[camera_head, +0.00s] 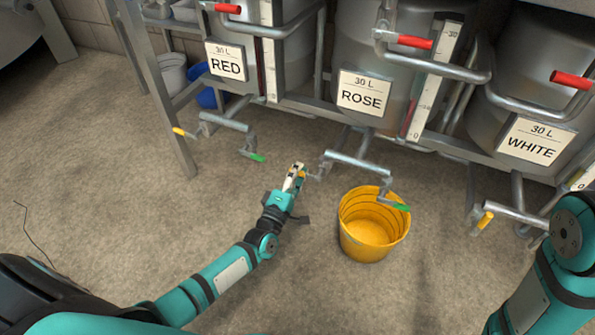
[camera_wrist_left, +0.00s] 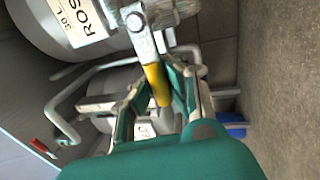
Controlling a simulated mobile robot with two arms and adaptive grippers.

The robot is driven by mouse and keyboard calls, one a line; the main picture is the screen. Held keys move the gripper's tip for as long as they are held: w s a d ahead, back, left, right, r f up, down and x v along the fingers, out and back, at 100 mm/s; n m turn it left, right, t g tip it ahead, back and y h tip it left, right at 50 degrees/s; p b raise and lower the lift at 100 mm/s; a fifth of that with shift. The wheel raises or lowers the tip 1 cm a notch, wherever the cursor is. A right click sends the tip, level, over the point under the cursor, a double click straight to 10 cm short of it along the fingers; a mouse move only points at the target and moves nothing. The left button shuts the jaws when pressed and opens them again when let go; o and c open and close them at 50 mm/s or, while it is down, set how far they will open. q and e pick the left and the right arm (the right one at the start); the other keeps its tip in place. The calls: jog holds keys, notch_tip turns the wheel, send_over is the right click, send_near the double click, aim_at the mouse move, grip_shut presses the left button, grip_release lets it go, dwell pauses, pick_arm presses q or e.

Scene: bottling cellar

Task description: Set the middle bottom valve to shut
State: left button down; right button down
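The ROSE tank (camera_head: 362,92) is in the middle, with a low grey pipe (camera_head: 357,161) in front of it. The pipe's right end has a green handle (camera_head: 400,207). Its left end has a yellow handle, mostly hidden behind my left gripper (camera_head: 294,177) in the head view. In the left wrist view the yellow handle (camera_wrist_left: 158,86) hangs from a grey valve body (camera_wrist_left: 137,22) and lies between the fingers of my left gripper (camera_wrist_left: 160,88). The fingers look open, one on each side; contact is unclear. My right gripper is out of view.
A yellow bucket (camera_head: 346,235) stands under the green handle. A metal post (camera_head: 157,93) stands at left. Floor in front is clear.

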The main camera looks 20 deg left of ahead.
pick_arm(q)
jog(key=shift+s+d+f, duration=0.1)
jog(key=shift+s+f, duration=0.1)
jog(key=c, duration=1.5)
grip_release()
jog(key=shift+s+r, duration=0.1)
jog(key=shift+o, duration=1.2)
jog(key=s+f, duration=0.2)
jog(key=s, duration=0.9)
jog(key=shift+s+a+f, duration=0.15)
jog(key=shift+s+a, duration=0.15)
